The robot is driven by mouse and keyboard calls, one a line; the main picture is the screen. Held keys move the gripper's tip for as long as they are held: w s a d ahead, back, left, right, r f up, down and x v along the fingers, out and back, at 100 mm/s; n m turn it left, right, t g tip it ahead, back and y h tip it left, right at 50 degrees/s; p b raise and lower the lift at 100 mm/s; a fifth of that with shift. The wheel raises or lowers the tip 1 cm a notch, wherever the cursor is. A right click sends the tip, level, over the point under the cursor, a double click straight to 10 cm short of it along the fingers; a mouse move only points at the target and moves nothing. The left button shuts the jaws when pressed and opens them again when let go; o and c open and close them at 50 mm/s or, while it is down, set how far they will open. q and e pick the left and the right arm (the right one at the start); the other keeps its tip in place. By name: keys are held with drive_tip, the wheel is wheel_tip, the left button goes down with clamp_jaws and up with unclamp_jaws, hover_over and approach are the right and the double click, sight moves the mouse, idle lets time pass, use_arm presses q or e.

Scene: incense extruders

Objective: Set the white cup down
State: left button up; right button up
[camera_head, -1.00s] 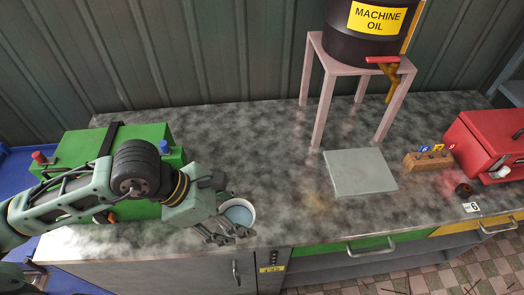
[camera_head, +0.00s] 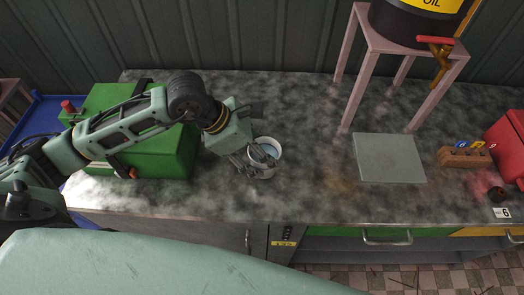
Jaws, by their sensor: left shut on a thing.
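The white cup (camera_head: 273,146) is at the left-middle of the speckled grey counter, with a pale blue inside showing from above. My left gripper (camera_head: 258,162) is shut on the cup at its near left side, and the fingers cover part of its wall. The cup looks upright. I cannot tell whether its base touches the counter. My right gripper is not in view.
A green box (camera_head: 150,155) stands left of the cup. A flat grey plate (camera_head: 389,158) lies to the right, by a pink stand (camera_head: 357,75) bearing a black oil drum (camera_head: 410,22). A wooden block (camera_head: 463,157) and red box (camera_head: 508,145) are farther right. Counter (camera_head: 315,190) between cup and plate is clear.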

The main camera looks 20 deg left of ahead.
sight(268, 150)
use_arm(q)
drive_tip(key=w, duration=0.1)
drive_tip(key=f, duration=0.1)
drive_tip(key=w, duration=0.1)
drive_tip(key=shift+w+a+f+p, duration=0.25)
drive_tip(key=shift+w+p, duration=0.05)
drive_tip(key=shift+w, duration=0.05)
wheel_tip(268, 150, down, 3)
drive_tip(key=shift+f+p, duration=0.1)
drive_tip(key=shift+p, duration=0.7)
drive_tip(key=shift+f, duration=0.45)
drive_tip(key=o, duration=1.7)
drive_tip(key=shift+s, duration=0.1)
drive_tip(key=shift+c, duration=0.2)
drive_tip(key=shift+a, duration=0.15)
drive_tip(key=shift+a+r+b, duration=0.2)
drive_tip(key=shift+r+b, duration=0.1)
drive_tip(key=shift+r, duration=0.1)
drive_tip(key=b+v, duration=0.3)
drive_tip(key=v, duration=0.8)
drive_tip(key=shift+b, duration=0.3)
